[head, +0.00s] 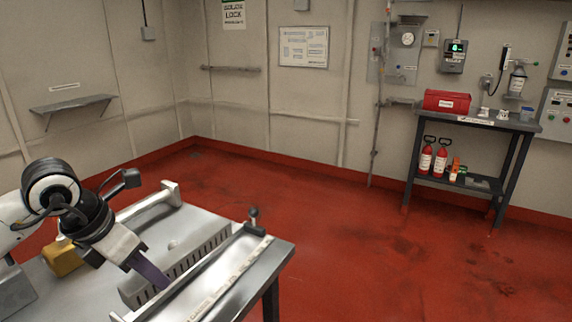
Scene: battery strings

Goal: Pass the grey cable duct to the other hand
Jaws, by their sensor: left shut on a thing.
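The grey cable duct (195,255) is a long slotted piece at the lower left of the head view. It lies along the bench (262,262), or just above it; I cannot tell which. My left gripper (155,279) comes down over the duct from the left, with its fingers near the duct's front end. It is shut on the duct, though the fingertips are partly hidden. My right gripper is not in view.
A long pale rail (210,283) with a black knob (253,213) runs beside the duct along the bench's right side. A yellow block (62,258) sits behind my left arm. A side table (480,122) with a red box (447,101) stands far right. Open red floor lies between.

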